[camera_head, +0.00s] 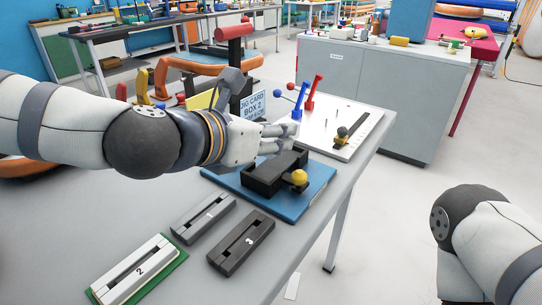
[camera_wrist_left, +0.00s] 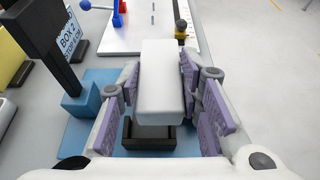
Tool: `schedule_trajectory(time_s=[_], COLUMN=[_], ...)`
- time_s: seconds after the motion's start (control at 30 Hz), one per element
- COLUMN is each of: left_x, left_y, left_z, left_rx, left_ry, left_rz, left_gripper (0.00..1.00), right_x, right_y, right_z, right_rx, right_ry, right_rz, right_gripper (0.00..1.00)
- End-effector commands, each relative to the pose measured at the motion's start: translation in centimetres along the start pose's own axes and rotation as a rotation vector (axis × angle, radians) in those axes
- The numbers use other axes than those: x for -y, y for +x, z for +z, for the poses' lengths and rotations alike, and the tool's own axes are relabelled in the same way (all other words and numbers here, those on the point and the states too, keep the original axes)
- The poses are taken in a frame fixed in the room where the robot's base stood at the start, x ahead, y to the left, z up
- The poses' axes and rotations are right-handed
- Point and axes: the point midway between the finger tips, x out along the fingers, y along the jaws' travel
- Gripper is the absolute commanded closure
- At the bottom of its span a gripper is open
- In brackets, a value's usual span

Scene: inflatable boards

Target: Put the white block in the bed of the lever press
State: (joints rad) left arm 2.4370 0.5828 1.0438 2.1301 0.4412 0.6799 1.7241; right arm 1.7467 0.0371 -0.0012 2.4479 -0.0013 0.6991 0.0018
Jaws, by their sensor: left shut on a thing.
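The white block (camera_wrist_left: 163,78) is between the purple pads of my left gripper (camera_wrist_left: 165,100) in the left wrist view. The gripper is shut on it, above the black open-topped bed (camera_wrist_left: 150,137) of the lever press. In the head view my left gripper (camera_head: 272,140) is over the black bed (camera_head: 264,181), which sits on a blue base (camera_head: 312,196); the block cannot be made out clearly there. The press has a dark column (camera_head: 237,70) with a red handle (camera_head: 234,33). The block appears to be apart from the bed. My right gripper is out of view.
A yellow knob (camera_head: 299,177) sits at the bed's front right. A white board (camera_head: 345,130) with blue and red levers stands behind. Numbered fixtures (camera_head: 240,242) lie at the front, one on a green base (camera_head: 140,272). A card sign (camera_head: 252,105) stands near the column.

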Motion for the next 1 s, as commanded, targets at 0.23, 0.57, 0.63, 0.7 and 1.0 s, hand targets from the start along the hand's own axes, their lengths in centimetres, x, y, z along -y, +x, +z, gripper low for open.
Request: schedule_trajectory(time_s=[0.23,0.57,0.63,0.7,1.0], left_x=[-1.5,-1.4,-1.4,-1.4,-1.4], left_y=[3.2,3.8,3.8,3.9,4.0], left_z=[-2.6,-4.4,-4.4,-4.7,-4.7], left_rx=[-0.004,0.004,0.004,0.003,0.003], left_ry=[-0.003,0.001,0.001,0.000,0.001], left_rz=[0.000,0.001,0.001,0.000,0.000], left_gripper=[0.96,0.96,0.96,0.96,0.47], right_x=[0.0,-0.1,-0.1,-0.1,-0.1], right_y=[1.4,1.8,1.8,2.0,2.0], right_z=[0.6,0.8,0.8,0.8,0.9], right_rx=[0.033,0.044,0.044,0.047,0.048], right_ry=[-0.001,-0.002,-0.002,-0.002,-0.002], right_rz=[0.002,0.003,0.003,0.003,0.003], right_gripper=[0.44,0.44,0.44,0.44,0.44])
